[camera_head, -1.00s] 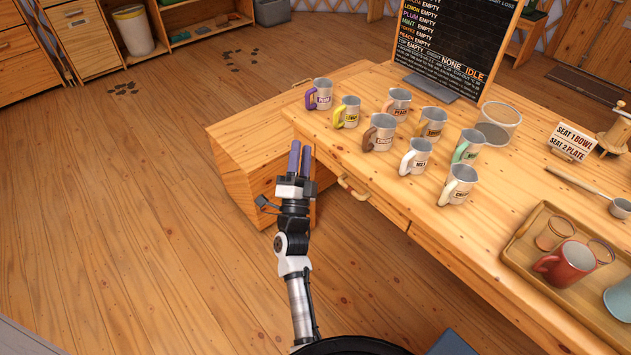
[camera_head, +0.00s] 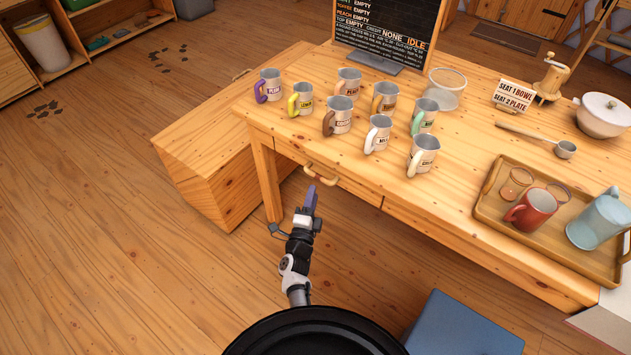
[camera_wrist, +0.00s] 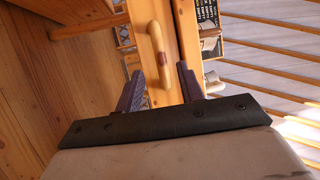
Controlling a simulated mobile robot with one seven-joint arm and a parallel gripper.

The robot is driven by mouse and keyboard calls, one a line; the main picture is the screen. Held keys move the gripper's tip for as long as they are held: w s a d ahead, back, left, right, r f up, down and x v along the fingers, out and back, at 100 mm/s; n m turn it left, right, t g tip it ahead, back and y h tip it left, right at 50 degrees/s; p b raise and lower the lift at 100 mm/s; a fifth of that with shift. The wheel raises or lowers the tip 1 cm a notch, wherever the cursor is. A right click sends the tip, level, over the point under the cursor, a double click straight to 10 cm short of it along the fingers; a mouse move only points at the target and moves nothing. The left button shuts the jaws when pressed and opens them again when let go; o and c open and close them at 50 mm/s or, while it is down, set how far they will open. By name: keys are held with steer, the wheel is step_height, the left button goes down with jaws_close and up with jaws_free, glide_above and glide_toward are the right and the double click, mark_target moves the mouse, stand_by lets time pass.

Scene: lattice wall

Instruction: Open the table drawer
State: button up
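The wooden table (camera_head: 450,225) has a drawer (camera_head: 345,186) in its front apron, with a curved light-wood handle (camera_head: 321,175). The drawer looks closed in the head view. My gripper (camera_head: 311,197) is just in front of and below the handle. In the wrist view, the handle (camera_wrist: 158,55) lies ahead of my open gripper (camera_wrist: 160,85), in line with the gap between the two purple-grey fingers. The fingers are apart and hold nothing. Whether the handle's near part is between the fingertips or just beyond them I cannot tell.
Several labelled mugs (camera_head: 338,116) stand on the table above the drawer. A tray (camera_head: 487,205) with a red mug and a pale blue jug is at the right. A wooden cabinet (camera_head: 215,165) stands left of the table. A blue block-shaped seat (camera_head: 462,325) is at lower right.

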steer(key=b+x, duration=0.1)
steer(key=x, duration=0.5)
steer(key=shift+c, duration=0.4)
jaws_close()
